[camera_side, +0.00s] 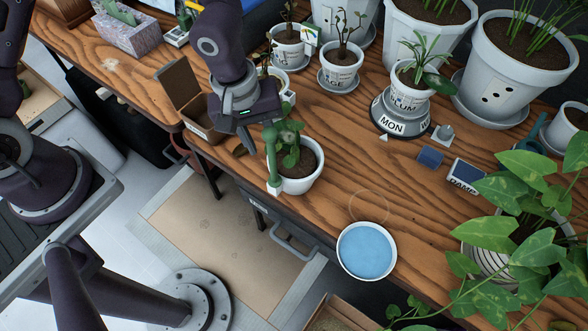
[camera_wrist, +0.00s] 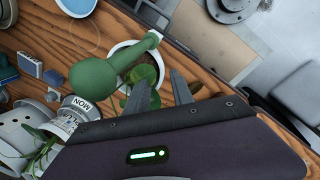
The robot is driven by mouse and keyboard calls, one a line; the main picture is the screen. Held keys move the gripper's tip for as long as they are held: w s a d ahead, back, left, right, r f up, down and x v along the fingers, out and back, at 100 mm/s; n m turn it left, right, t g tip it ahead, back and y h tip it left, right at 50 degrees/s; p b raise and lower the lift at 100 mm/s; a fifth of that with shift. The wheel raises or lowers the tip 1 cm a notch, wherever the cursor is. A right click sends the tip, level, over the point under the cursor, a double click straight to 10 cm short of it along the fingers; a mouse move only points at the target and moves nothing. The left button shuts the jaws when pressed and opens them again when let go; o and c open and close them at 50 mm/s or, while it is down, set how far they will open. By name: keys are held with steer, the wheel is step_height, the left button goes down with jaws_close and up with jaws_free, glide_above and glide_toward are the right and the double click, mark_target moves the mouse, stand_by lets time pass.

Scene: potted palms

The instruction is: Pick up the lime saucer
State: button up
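I cannot pick out a saucer that is lime in colour or legibly marked lime. Grey saucers show under several pots at the back, among them one saucer (camera_side: 338,89) under a small pot whose label I read only in part, and another (camera_side: 291,65) to its left. My gripper (camera_wrist: 161,80) is open, with its two fingers apart and nothing clearly held. In the side view it hangs beside and over a white pot (camera_side: 300,181) with a leafy plant (camera_side: 290,146), near the table's front edge. A green bulb-shaped thing with a stem (camera_wrist: 95,78) is close by that pot.
A blue-topped round dish (camera_side: 367,251) overhangs the front edge. An open brown box (camera_side: 181,87) stands left of my gripper. A broad-leaved plant (camera_side: 530,215) fills the right. A round stand marked MON (camera_side: 391,127) is behind; bare wood (camera_side: 350,150) lies between.

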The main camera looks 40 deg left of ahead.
steer(key=f, duration=0.3)
steer(key=d+f, duration=0.1)
steer(key=f, duration=0.1)
steer(key=shift+f, duration=0.4)
steer(key=shift+c, duration=0.3)
jaws_close()
steer(key=shift+d, duration=0.1)
stand_by(0.5)
